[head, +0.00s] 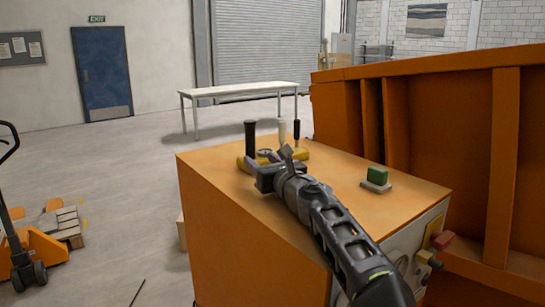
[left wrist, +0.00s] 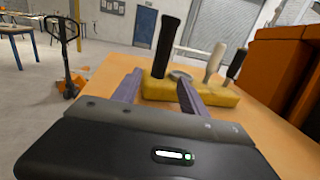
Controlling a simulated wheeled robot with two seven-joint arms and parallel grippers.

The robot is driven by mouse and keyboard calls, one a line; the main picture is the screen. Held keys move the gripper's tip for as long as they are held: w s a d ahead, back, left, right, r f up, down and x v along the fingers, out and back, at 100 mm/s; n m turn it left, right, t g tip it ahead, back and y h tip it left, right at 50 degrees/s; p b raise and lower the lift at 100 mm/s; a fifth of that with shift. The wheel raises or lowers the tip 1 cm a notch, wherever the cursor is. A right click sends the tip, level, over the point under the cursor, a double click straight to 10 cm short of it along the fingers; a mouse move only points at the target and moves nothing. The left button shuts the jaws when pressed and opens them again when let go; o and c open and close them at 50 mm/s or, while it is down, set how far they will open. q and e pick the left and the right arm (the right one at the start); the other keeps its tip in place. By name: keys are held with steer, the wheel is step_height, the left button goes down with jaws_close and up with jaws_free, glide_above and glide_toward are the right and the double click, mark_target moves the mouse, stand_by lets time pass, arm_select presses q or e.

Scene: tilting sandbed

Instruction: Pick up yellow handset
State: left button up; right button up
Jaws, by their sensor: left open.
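The yellow handset (head: 300,154) lies on top of the orange cabinet (head: 215,170). It is a yellow block with a tall black lever, a white lever and a shorter black lever standing up from it. My left gripper (head: 268,167) is at the handset's near side and hides part of it in the head view. In the left wrist view the handset (left wrist: 220,97) is just ahead, and the fingers of the gripper (left wrist: 158,92) are apart, with part of the yellow block between their tips. I cannot tell whether they touch it. My right gripper is not in view.
A green button (head: 377,175) on a grey base stands on the cabinet to the right. A large orange ribbed wall (head: 450,130) rises behind. A white table (head: 240,90) and pallet jack (head: 30,250) stand farther off.

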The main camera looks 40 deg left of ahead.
mark_target(252, 152)
arm_select(q)
steer(key=shift+x, duration=1.05)
steer(key=shift+w+a+r+p, duration=0.1)
steer(key=shift+a+p, duration=0.25)
steer(key=shift+p, duration=0.1)
steer(key=p+x, duration=0.1)
steer(key=x, duration=0.2)
steer(key=shift+w+a+r+p, duration=0.1)
steer(key=shift+a+p, duration=0.2)
steer(key=shift+p, duration=0.05)
steer(key=shift+w+a, duration=0.3)
steer(key=shift+a, duration=0.15)
steer(key=shift+d, duration=0.1)
steer(key=shift+c, duration=0.3)
jaws_close()
